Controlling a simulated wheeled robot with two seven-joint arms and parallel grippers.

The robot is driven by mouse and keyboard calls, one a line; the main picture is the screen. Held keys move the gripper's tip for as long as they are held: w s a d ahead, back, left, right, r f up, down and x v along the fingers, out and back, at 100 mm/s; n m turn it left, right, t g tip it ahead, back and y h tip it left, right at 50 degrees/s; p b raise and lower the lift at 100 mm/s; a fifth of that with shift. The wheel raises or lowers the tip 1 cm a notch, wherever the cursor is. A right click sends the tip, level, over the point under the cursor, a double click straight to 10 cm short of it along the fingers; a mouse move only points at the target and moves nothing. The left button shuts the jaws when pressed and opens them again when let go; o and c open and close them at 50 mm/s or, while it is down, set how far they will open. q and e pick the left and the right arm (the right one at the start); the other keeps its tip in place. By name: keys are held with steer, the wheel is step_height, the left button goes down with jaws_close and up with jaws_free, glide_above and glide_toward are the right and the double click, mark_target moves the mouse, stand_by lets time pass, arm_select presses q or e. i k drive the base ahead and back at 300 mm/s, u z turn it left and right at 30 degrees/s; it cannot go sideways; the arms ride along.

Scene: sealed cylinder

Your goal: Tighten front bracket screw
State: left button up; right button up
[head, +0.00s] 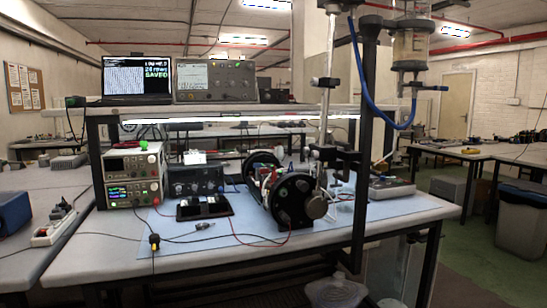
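A device with two round black end plates (294,203) stands on the blue mat (375,208) on the bench. Its near plate carries several round grey parts, and a metal disc (316,207) sits at its right edge. Coloured parts show between the two plates. A metal rod (325,100) with clamps rises just behind the near plate's right side. I cannot make out which part is the front bracket or its screw at this size. Neither of my grippers is in view.
A black post (364,140) stands right of the device. A black tray (204,207), a small tool (205,226) and loose cables lie left of it. Instruments (135,176) stand at the back left. The mat's front right is clear.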

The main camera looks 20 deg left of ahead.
mark_target(315, 154)
steer(key=u, duration=1.15)
steer(key=i, duration=0.35)
steer(key=u, duration=0.1)
